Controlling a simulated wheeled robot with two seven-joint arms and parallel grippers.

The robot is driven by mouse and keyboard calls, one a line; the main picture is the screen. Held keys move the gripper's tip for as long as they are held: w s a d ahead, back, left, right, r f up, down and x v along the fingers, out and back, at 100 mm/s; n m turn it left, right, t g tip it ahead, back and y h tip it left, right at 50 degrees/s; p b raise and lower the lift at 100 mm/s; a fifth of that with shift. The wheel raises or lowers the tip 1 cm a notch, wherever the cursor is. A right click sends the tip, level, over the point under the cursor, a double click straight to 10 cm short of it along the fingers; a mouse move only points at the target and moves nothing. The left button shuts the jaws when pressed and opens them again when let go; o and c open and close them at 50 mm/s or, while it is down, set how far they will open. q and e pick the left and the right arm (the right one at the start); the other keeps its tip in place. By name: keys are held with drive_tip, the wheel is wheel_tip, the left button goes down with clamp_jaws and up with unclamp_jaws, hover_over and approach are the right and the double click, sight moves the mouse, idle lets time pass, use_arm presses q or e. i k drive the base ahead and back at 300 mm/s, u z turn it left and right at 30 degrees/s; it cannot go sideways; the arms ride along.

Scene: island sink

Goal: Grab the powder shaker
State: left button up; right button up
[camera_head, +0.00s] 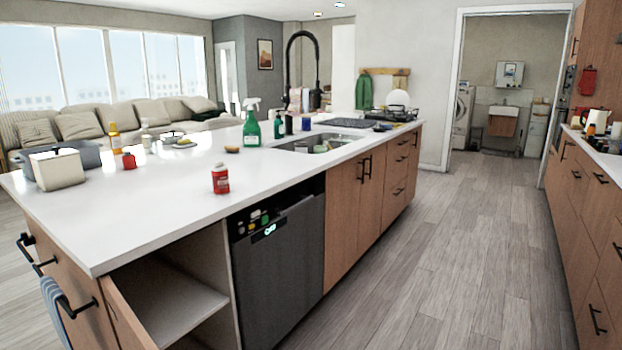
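A small red canister with a white label (220,180) stands upright on the white island counter (150,215), near its front edge above the dishwasher. It looks like the powder shaker, but the label is too small to read. Neither of my grippers is in view, and nothing touches the canister.
A white box (57,169) and a grey pot (86,154) stand at the left. A green spray bottle (251,128) stands by the sink (315,143). An open cabinet (160,300) lies below the counter. Counter around the canister is clear; floor (440,250) is free.

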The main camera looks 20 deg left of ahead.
sight(220, 180)
drive_tip(key=z, duration=0.1)
drive_tip(key=i, duration=2.3)
drive_tip(key=u, duration=3.1)
